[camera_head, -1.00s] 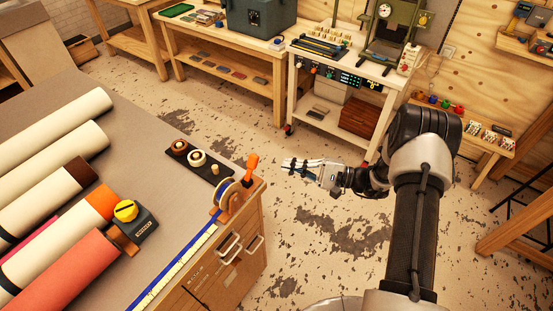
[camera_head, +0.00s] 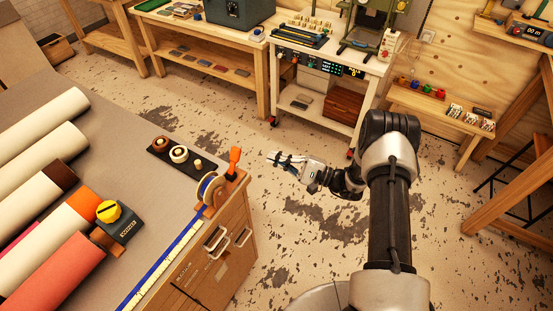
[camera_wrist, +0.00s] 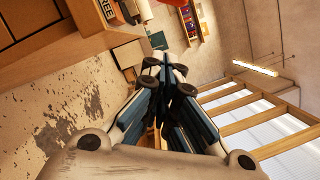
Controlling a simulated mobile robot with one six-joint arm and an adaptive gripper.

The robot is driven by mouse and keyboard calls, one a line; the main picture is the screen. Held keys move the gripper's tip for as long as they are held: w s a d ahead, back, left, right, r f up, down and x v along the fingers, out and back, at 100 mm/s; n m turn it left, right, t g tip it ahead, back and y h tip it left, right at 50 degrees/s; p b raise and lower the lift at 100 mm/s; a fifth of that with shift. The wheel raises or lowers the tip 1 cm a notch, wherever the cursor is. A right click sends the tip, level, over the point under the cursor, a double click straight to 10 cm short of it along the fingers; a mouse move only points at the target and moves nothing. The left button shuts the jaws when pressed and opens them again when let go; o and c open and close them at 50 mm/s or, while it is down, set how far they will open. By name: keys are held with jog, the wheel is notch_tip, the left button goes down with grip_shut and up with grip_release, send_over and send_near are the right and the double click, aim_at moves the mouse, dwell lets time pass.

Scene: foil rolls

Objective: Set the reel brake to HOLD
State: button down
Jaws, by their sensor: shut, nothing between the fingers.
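A reel (camera_head: 209,189) with a blue and pale face stands at the near right corner of the grey-topped bench. An orange lever (camera_head: 234,161) stands up beside it, tilted slightly. I cannot read a HOLD mark there.
Several rolls (camera_head: 40,156) lie on the bench's left side. A black strip with round pieces (camera_head: 179,153) lies behind the reel. Drawer handles (camera_head: 240,238) stick out from the bench's right side. Open floor (camera_head: 330,215) lies between bench and back tables.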

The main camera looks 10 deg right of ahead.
aim_at(241, 153)
jog(key=a+r, duration=0.3)
jog(key=a, duration=0.5)
jog(key=shift+w, duration=0.1)
jog(key=shift+a+r+n+b, duration=0.15)
jog(key=shift+r+n+b, duration=0.35)
jog(key=shift+n, duration=0.4)
jog(key=s+r+n+b, duration=0.1)
jog(key=n, duration=0.1)
jog(key=s+a+r+n+g+h+b, duration=0.1)
jog(key=n, duration=0.1)
jog(key=shift+a, duration=0.2)
jog(key=n+b, duration=0.1)
jog(key=s+a+r+n+b, duration=0.1)
jog(key=shift+s+n+h, duration=0.1)
jog(key=shift+n+h, duration=0.2)
jog(key=shift+n, duration=0.1)
jog(key=shift+s+a+r+g+b, duration=0.3)
jog(key=shift+s+a+b, duration=0.35)
jog(key=shift+b, duration=0.75)
